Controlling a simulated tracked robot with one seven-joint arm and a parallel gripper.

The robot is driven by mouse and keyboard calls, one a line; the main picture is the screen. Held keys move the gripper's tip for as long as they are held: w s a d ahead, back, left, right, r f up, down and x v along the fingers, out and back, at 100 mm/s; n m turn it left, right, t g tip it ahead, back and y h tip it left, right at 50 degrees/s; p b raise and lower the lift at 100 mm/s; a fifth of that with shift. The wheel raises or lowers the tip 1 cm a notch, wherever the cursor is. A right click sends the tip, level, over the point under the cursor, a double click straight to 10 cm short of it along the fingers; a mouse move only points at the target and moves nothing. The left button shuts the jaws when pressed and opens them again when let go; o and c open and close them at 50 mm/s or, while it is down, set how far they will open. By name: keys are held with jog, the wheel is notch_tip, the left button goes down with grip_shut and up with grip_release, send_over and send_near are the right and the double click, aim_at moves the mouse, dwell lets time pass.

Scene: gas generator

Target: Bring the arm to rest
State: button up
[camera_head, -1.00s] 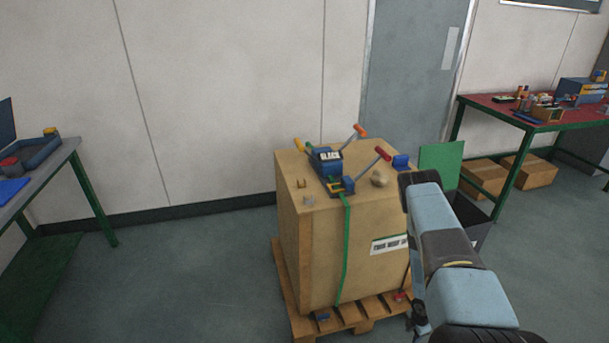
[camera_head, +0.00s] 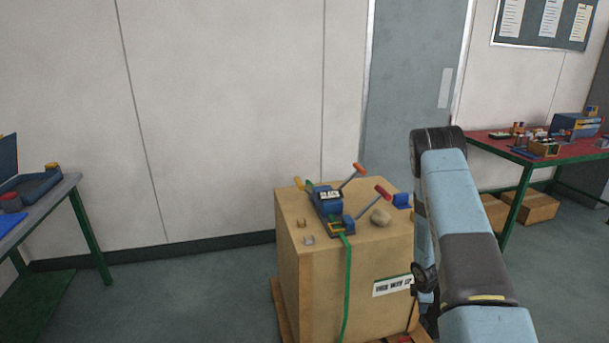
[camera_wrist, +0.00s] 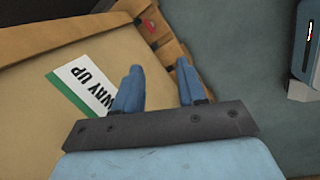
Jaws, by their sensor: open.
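My gripper (camera_wrist: 158,84) shows in the wrist view with its two blue fingers apart and nothing between them. It hangs beside the cardboard box, over the face with the "THIS WAY UP" label (camera_wrist: 85,87). In the head view my arm is folded at the right, with the elbow raised and the forearm hanging down by the box's right side. The gripper itself is mostly hidden behind the arm there. The large cardboard box (camera_head: 345,275) stands in the middle with a strapping tool (camera_head: 328,208) and green strap (camera_head: 345,290).
The box stands on a wooden pallet (camera_wrist: 165,35). A red-topped workbench (camera_head: 500,147) is at the right, a grey bench (camera_head: 50,205) at the left. Floor left of the box is clear.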

notch_tip(320, 180, up, 22)
jog(key=w+a+m+t, duration=0.1)
jog(key=w+a+m, duration=0.1)
jog(key=a+m, duration=0.15)
jog(key=s+a+r+m+t, duration=0.1)
jog(key=s+a+r+m, duration=0.15)
jog(key=r, duration=0.65)
jog(key=s+a+r+m, duration=0.1)
jog(key=s+r+m, duration=0.15)
jog(key=r, duration=0.75)
jog(key=s+a+r+m+t, duration=0.1)
jog(key=s+a+r+m, duration=0.4)
jog(key=s+r, duration=0.85)
jog(key=s+a+r+m+y, duration=0.1)
jog(key=s+a+r, duration=0.2)
jog(key=s, duration=0.6)
jog(key=s+a+r+m+y, duration=0.1)
jog(key=s+a+r, duration=0.2)
jog(key=s, duration=0.6)
jog(key=shift+a+t, duration=0.4)
jog(key=shift+a, duration=0.35)
